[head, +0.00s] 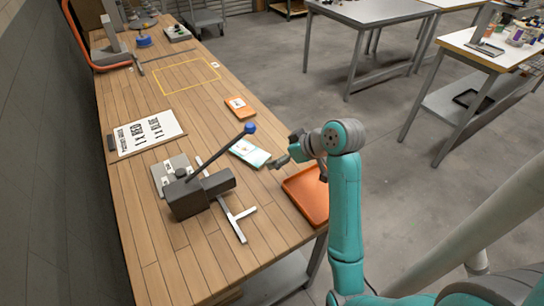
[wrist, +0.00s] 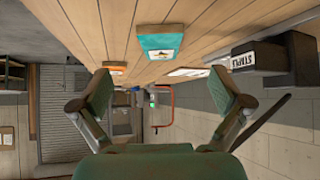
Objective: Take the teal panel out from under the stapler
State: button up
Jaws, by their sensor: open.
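The teal panel (head: 250,153), a flat teal piece with a white printed face, lies on the wooden bench. It shows whole in the wrist view (wrist: 161,42), with bare wood around it. The dark grey stapler (head: 200,194) stands to its lower left, with a long lever ending in a blue knob just above the panel in the picture. Its lettered side shows at the right of the wrist view (wrist: 245,57). No contact between panel and stapler shows. My gripper (head: 299,160) is open and empty, right of the panel, near the bench edge. Its spread fingers (wrist: 161,90) frame the wrist view.
An orange tray (head: 291,187) sits at the bench's right edge below my gripper in the picture. A T-shaped metal bar (head: 236,222) lies beside the stapler. Farther back are an orange panel (head: 240,107), a white lettered board (head: 148,134) and a clear yellow outline (head: 187,78).

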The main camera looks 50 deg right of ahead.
jog(key=v, duration=0.2)
jog(key=shift+s+r, duration=0.25)
jog(key=shift+r, duration=0.1)
jog(key=shift+s, duration=0.1)
dwell(0.3)
